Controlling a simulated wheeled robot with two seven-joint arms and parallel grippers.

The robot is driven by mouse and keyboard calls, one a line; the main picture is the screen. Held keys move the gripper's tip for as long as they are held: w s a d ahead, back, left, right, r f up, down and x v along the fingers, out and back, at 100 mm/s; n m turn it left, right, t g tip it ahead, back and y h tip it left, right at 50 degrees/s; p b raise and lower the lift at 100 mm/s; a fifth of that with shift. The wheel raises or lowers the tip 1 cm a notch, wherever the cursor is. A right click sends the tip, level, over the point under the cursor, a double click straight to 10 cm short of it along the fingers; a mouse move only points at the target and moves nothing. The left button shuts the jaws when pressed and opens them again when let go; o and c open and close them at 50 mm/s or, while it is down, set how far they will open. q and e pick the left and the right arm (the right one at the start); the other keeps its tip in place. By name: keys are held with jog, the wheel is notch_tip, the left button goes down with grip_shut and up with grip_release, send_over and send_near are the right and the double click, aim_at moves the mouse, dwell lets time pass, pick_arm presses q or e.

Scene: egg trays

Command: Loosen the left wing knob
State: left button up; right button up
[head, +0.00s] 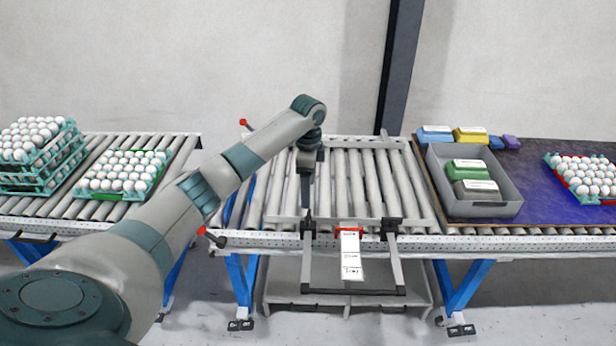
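A grey frame (395,262) with two sloping arms hangs at the front edge of the middle roller conveyor. A dark fitting (308,225) sits at the top of its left arm and a similar one (389,226) at the top of its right arm. These may be the wing knobs, but they are too small to tell. My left gripper (306,204) points down above the left fitting, seen edge-on. I cannot tell whether it touches the fitting or whether its fingers are open. My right gripper is not in view.
Red-tipped levers (243,122) stick out at the conveyor's left side. A white label plate (351,254) hangs between the frame arms. Egg trays (125,190) stand on the left conveyor. A grey bin (456,207) with cartons and another egg tray (607,201) are at the right.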

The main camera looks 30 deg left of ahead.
pick_arm(q)
jog(key=shift+r+b, duration=0.6)
jog(key=shift+r, duration=2.15)
